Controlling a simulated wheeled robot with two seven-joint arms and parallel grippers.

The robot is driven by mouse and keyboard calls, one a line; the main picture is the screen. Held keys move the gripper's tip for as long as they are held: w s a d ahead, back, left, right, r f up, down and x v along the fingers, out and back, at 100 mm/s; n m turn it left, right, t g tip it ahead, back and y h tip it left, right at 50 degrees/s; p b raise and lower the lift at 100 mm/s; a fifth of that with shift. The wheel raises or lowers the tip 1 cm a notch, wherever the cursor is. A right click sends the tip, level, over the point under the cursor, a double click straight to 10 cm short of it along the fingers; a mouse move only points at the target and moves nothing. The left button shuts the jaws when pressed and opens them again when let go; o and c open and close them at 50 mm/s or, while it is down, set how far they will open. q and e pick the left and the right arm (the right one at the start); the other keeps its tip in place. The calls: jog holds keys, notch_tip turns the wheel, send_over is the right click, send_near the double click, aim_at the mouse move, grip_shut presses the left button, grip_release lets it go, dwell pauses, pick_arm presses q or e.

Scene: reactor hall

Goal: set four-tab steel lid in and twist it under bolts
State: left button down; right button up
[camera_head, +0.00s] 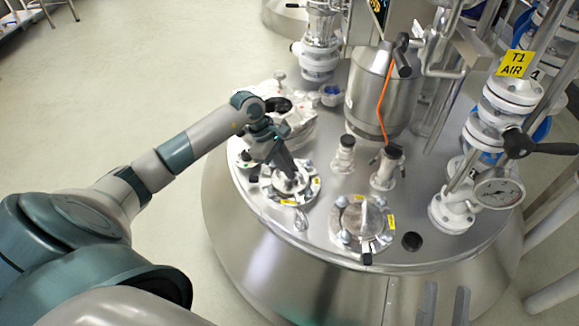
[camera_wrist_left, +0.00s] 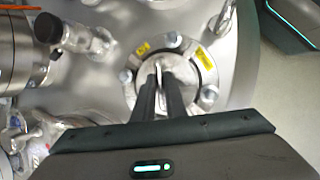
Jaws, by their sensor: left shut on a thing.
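The steel lid (camera_head: 287,184) is a round plate with an upright handle, at the port on the left front of the vessel top. In the left wrist view the lid (camera_wrist_left: 196,72) lies within the port ring with bolts around it. My left gripper (camera_head: 290,174) is above the lid, its fingers (camera_wrist_left: 163,76) shut on the handle. The fingers hide part of the lid. I cannot tell whether its tabs are under the bolts (camera_wrist_left: 172,40). My right gripper (camera_head: 444,305) shows only as two fingertips apart at the bottom edge, empty.
A similar lidded port (camera_head: 362,222) with bolts stands to the right, beside a dark round hole (camera_head: 412,241). Behind are short capped nozzles (camera_head: 386,168), a steel canister (camera_head: 370,92) with an orange cord, and a valve column with a gauge (camera_head: 497,189).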

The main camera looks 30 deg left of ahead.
pick_arm(q)
jog(key=n+t+p, duration=0.1)
jog(key=n, duration=0.1)
jog(key=shift+r+n+y+p, duration=0.15)
jog(key=shift+n+y+p, duration=0.15)
jog(key=shift+n+y, duration=0.1)
jog(key=c, duration=1.7)
grip_release()
jog(key=shift+r+p, duration=1.65)
jog(key=shift+r, duration=1.25)
